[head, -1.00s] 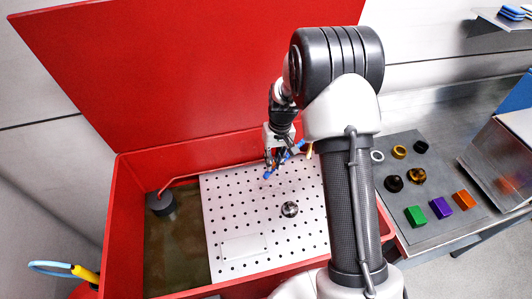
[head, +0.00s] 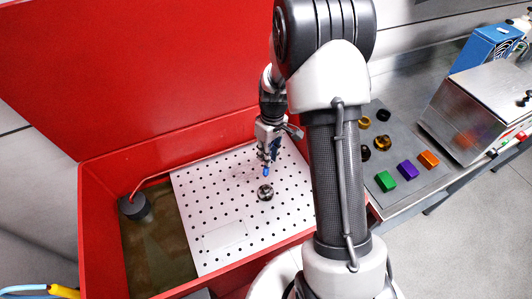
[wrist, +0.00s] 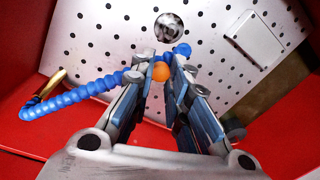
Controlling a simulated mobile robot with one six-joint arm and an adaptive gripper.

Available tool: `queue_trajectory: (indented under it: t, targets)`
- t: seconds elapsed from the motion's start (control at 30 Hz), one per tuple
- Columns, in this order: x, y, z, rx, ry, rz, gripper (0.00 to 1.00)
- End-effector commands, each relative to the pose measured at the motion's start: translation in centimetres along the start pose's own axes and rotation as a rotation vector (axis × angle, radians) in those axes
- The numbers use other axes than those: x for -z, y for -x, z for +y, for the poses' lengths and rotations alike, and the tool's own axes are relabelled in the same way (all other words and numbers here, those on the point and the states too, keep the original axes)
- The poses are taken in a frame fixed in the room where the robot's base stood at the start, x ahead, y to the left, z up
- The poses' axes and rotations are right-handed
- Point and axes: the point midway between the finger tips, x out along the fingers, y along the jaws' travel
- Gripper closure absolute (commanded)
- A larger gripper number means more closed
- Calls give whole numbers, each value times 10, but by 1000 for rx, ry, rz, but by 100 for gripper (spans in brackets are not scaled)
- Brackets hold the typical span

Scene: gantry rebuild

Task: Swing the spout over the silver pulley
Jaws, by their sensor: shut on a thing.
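The spout is a blue segmented hose (wrist: 85,100) that runs from a brass fitting (wrist: 45,88) at the left of the wrist view to my gripper. My gripper (wrist: 163,62) is shut on it near its free end. An orange piece (wrist: 161,71) shows between the fingers, and a blue end (wrist: 182,50) sticks out beyond them. In the head view the blue end (head: 266,171) points down below my gripper (head: 265,157). The silver pulley (head: 265,192) sits on the perforated white plate, just below that end in the picture. In the wrist view the pulley (wrist: 168,27) is beyond the fingertips.
The perforated plate (head: 215,200) lies in a red tub (head: 100,215) with a raised red lid (head: 130,70). A dark round item with a pipe (head: 133,207) is at the left. A grey side tray (head: 405,190) holds coloured blocks and rings. My arm hides the tub's right part.

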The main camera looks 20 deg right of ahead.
Motion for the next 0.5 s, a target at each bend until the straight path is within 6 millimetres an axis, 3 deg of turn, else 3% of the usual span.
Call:
queue_trajectory:
  t: [0.17, 0.2, 0.5]
  targets:
    - [1, 0, 0, -1, -1, 1, 100]
    - [1, 0, 0, -1, -1, 1, 82]
    - [0, 0, 0, -1, -1, 1, 62]
